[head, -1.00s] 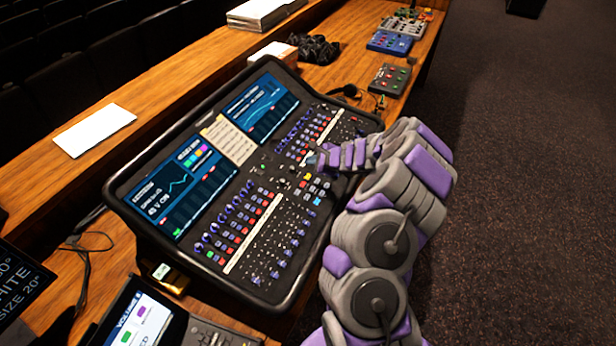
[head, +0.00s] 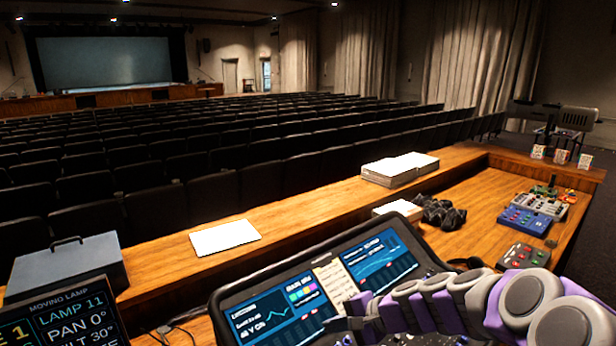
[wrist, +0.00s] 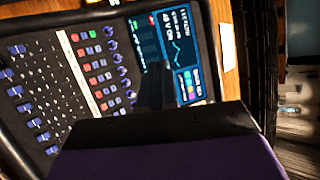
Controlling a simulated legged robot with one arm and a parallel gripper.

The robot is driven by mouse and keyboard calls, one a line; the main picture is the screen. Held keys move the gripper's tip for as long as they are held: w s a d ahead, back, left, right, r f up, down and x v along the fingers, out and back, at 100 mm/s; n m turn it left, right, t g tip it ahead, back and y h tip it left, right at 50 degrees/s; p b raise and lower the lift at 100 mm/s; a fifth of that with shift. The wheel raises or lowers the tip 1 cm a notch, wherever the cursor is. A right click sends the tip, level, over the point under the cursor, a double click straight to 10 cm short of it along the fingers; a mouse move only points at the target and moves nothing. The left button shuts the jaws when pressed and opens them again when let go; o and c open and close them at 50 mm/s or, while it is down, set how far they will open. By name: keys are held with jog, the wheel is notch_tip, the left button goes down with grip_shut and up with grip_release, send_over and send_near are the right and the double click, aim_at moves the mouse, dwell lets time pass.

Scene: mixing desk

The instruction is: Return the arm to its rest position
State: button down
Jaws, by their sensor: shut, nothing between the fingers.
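My arm, in grey and purple segments, reaches in from the lower right of the head view. My gripper (head: 338,324) is at its left end, in front of the mixing desk's screens. The mixing desk (head: 222,310) is black with two lit screens, and its lower part is cut off by the frame. In the wrist view my gripper (wrist: 157,88) shows as dark fingers, shut and empty, over the mixing desk (wrist: 50,75). Knobs, coloured buttons and faders lie to the left there, and a lit screen lies to the right. Whether the fingers touch the desk cannot be told.
A white sheet (head: 225,237), a paper stack (head: 400,168) and a grey case (head: 68,270) lie on the wooden counter. A black crumpled item (head: 440,213) and small control boxes (head: 524,255) stand to the right. Rows of dark seats (head: 250,150) lie beyond.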

jog(key=s+a+n+g+h+b, duration=0.3)
jog(key=s+n, duration=0.4)
jog(key=s, duration=1.2)
jog(key=s+d+f+n+g+h, duration=0.1)
jog(key=s+d+h, duration=0.2)
jog(key=s, duration=0.6)
jog(key=s+d+f+n+g+h, duration=0.1)
jog(key=s+d+g+h, duration=0.1)
jog(key=s+d, duration=0.6)
jog(key=shift+s+n+h, duration=0.3)
jog(key=shift+s+h, duration=0.3)
jog(key=shift+h, duration=0.2)
jog(key=c, duration=1.8)
grip_release()
